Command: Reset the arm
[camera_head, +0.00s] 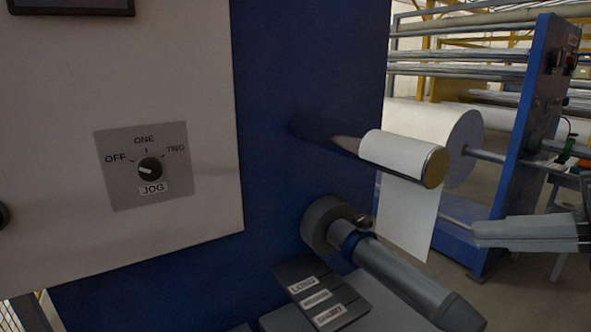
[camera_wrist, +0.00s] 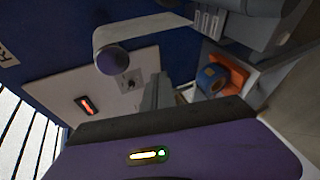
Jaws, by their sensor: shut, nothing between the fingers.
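My gripper (camera_head: 478,232) shows at the right edge of the head view, its grey fingers pointing left. It is shut and empty, in the air to the right of the hanging white film. In the wrist view its fingers (camera_wrist: 157,92) show together near the middle, with nothing seen between them. The white film roll (camera_head: 395,150) sits on a spindle on the blue machine, with a sheet hanging down. It also shows in the wrist view (camera_wrist: 140,30), with a dark round end.
A grey roller (camera_head: 400,275) sticks out below the film, beside labelled blocks (camera_head: 318,298). A rotary knob (camera_head: 150,168) is on the pale panel at left. A blue rack with rods (camera_head: 545,100) stands behind at right. An orange-and-blue part (camera_wrist: 228,75) shows in the wrist view.

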